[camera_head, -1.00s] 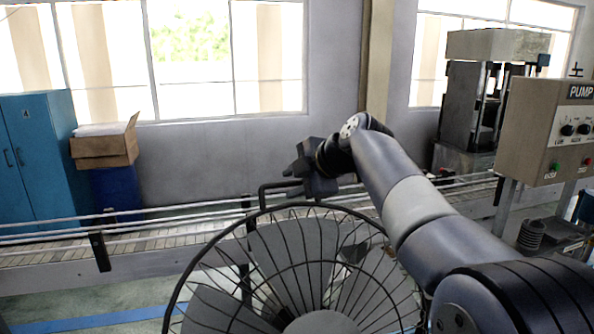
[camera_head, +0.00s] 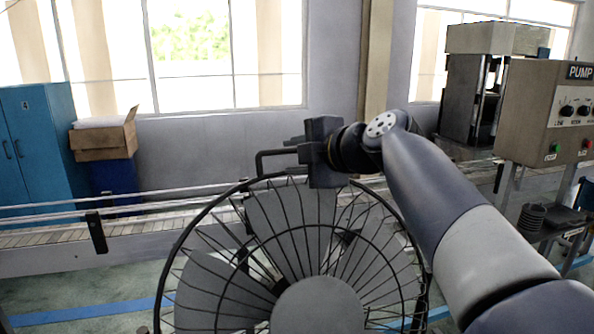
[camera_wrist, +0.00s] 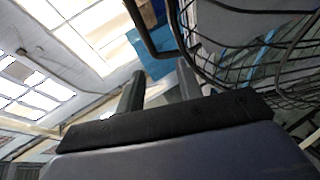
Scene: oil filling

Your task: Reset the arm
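My gripper (camera_head: 312,150) is at the end of my raised arm, in the middle of the head view, just above the top of a black wire-cage fan. In the wrist view my gripper (camera_wrist: 158,72) shows two dark fingers standing apart, with nothing held between them. The dark bent bar at the fan's top (camera_head: 262,160) shows just left of my gripper. It also appears beyond the fingers in the wrist view (camera_wrist: 150,38). Whether gripper and bar touch cannot be told.
The fan (camera_head: 318,304) fills the lower middle. A conveyor (camera_head: 50,236) runs behind it. A blue cabinet (camera_head: 40,150) and a cardboard box (camera_head: 104,138) on a blue bin (camera_head: 115,178) stand left. A pump control box (camera_head: 555,115) and a press-like machine (camera_head: 472,100) stand right.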

